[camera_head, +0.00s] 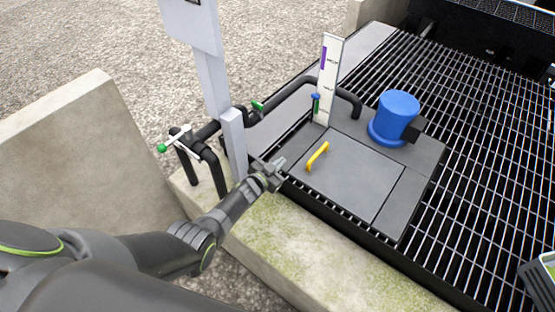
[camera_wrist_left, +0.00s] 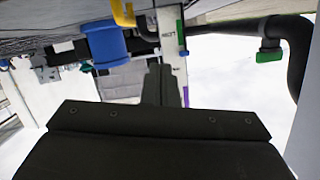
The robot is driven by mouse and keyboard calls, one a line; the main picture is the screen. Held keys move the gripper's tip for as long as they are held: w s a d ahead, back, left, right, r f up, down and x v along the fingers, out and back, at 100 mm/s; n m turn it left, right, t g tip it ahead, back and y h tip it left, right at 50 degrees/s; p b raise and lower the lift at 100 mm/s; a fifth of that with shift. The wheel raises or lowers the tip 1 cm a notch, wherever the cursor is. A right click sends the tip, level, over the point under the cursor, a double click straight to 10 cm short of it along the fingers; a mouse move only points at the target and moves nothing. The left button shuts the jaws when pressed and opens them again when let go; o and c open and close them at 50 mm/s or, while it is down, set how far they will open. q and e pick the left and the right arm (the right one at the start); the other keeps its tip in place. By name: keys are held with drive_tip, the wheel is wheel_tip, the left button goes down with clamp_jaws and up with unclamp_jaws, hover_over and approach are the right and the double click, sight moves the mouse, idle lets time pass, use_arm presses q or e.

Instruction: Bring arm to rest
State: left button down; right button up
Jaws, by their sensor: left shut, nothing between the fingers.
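My left gripper (camera_head: 276,168) is shut and empty. In the head view it reaches in from the lower left and hovers near the front edge of the grey plate, beside the grey post. Its closed fingers (camera_wrist_left: 160,85) also show in the left wrist view, pointing toward the white marked board. I cannot tell its exact height above the ledge. My right gripper is not in view.
A yellow handle (camera_head: 317,156) sits on the grey hatch (camera_head: 355,178). A blue motor-like unit (camera_head: 396,117), a white gauge board (camera_head: 328,80), black pipes with a green-tipped valve (camera_head: 180,137), a grey post (camera_head: 235,145) and a mossy concrete ledge (camera_head: 300,245) stand around.

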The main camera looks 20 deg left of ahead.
use_arm(q)
drive_tip(key=shift+s+a+r, duration=0.15)
drive_tip(key=shift+s+a, duration=0.05)
drive_tip(key=shift+s, duration=0.3)
drive_tip(key=s+a+f+n+g+y+p, duration=0.1)
drive_tip(key=s+a+f+n+g+y, duration=0.3)
drive_tip(key=s+f, duration=0.6)
drive_tip(key=s+a+f+g+y+p, duration=0.1)
drive_tip(key=s+a+f, duration=0.5)
drive_tip(key=s, duration=0.6)
drive_tip(key=s+a+f+n+g, duration=0.1)
drive_tip(key=s+f+g, duration=0.1)
drive_tip(key=s, duration=0.9)
drive_tip(key=s+a+f+n+g+p, duration=0.1)
drive_tip(key=s+f+g, duration=0.2)
drive_tip(key=s, duration=0.9)
drive_tip(key=s+f+n+g+y, duration=0.1)
drive_tip(key=s+f+g, duration=0.2)
drive_tip(key=s, duration=0.8)
drive_tip(key=shift+s+a+f, duration=0.35)
drive_tip(key=shift+a, duration=0.05)
